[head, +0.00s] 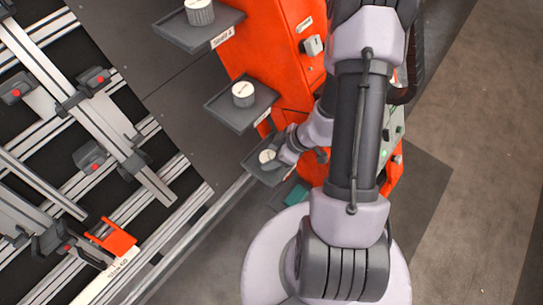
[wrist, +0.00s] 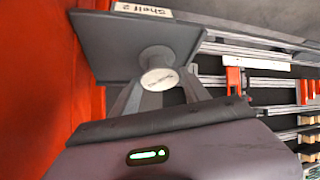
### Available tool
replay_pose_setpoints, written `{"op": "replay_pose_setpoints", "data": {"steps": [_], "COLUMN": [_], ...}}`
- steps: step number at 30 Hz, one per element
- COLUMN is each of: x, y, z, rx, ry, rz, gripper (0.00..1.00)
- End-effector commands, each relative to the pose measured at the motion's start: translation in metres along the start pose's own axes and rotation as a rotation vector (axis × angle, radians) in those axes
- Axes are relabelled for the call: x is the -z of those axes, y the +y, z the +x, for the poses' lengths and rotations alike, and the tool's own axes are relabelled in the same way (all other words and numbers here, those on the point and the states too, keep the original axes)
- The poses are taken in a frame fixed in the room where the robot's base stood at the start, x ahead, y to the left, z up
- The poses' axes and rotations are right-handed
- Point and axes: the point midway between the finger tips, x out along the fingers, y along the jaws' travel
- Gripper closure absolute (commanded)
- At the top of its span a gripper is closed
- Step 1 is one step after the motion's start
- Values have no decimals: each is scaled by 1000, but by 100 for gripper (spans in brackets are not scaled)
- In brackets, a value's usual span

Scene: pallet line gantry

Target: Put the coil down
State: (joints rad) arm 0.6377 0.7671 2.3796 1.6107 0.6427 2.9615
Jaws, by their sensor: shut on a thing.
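My gripper (head: 279,153) is at the lowest of three visible grey shelf trays on the orange cabinet. It is shut on a round coil with a pale, printed end face (head: 267,156). In the wrist view the same coil (wrist: 160,79) sits between my two fingers (wrist: 158,98), its end face towards the camera. The grey tray (wrist: 105,42) behind it carries a label reading "Shelf 2" (wrist: 143,11). The coil overlaps the tray in both views; I cannot tell whether it touches the tray. The tray also shows in the head view (head: 257,174).
The middle tray (head: 226,112) and top tray (head: 180,32) each hold a white-topped cylinder (head: 243,92), (head: 200,10). The orange cabinet (head: 277,45) stands close beside my arm. A rack of metal rails (head: 95,110) is at left. Open floor (head: 475,110) is at right.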

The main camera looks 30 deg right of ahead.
Motion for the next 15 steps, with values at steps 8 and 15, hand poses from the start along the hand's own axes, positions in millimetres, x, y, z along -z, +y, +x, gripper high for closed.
{"op": "replay_pose_setpoints", "data": {"steps": [8,15], "x": [0,2], "y": [0,0], "z": [0,-9], "rx": [0,-1], "ry": [0,1], "rz": [0,0], "gripper": [24,24]}}
